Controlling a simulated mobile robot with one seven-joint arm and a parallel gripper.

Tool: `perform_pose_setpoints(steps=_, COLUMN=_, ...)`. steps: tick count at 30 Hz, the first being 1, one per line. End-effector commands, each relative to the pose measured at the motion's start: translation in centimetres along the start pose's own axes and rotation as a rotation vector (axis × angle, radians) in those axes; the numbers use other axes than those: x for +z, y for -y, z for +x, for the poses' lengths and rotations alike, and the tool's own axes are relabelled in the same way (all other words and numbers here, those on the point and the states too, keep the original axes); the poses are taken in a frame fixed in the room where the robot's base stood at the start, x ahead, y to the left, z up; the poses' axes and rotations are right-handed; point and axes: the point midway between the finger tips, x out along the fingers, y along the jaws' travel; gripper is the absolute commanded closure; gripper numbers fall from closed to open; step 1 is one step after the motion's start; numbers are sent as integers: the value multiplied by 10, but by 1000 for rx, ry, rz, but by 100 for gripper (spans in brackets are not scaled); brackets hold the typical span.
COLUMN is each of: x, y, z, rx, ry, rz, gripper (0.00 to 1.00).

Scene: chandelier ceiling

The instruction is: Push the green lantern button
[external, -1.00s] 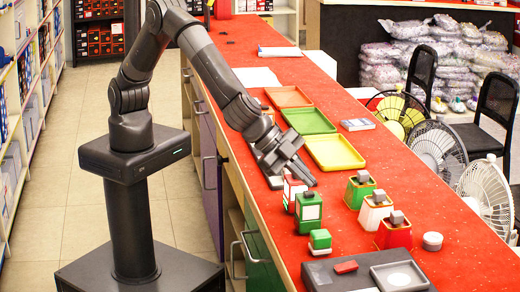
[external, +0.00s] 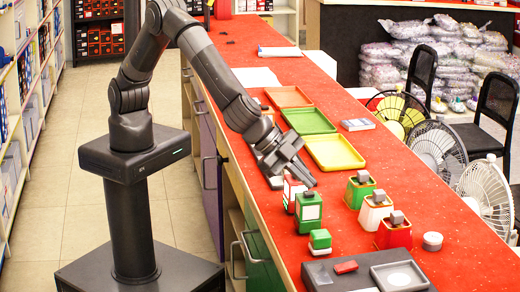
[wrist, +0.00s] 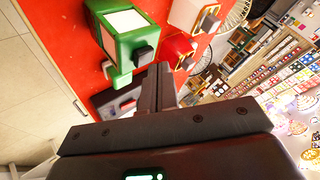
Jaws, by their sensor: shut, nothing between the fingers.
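A green lantern (external: 309,213) with a white panel and a dark button (external: 307,196) on top stands at the counter's left side. In the wrist view this green lantern (wrist: 124,38) is at upper left, its dark button (wrist: 143,56) facing the fingertips. A second green lantern (external: 357,194) with a grey top block stands in the right row. My gripper (external: 308,180) is shut and empty, above and behind the nearer green lantern, beside a white and red lantern (external: 291,193). In the wrist view my closed fingers (wrist: 163,70) appear just right of the button, apparently apart from it.
A white lantern (external: 373,214) and a red lantern (external: 393,238) stand to the right. Orange, green and yellow trays (external: 357,164) lie behind. Red counter (external: 340,228) between the rows is clear.

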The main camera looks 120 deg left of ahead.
Motion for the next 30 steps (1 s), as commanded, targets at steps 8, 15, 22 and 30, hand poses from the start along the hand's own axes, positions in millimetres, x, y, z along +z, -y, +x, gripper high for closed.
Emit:
perform_pose_setpoints(steps=8, x=3, y=-3, z=4, rx=0, ry=0, rz=1, gripper=100)
perform_pose_setpoints(steps=15, x=3, y=-3, z=4, rx=0, ry=0, rz=0, gripper=100)
perform_pose_setpoints(steps=22, x=4, y=-4, z=6, rx=0, ry=0, rz=1, gripper=100)
perform_pose_setpoints(steps=30, x=6, y=-5, z=7, rx=0, ry=1, rz=0, gripper=100)
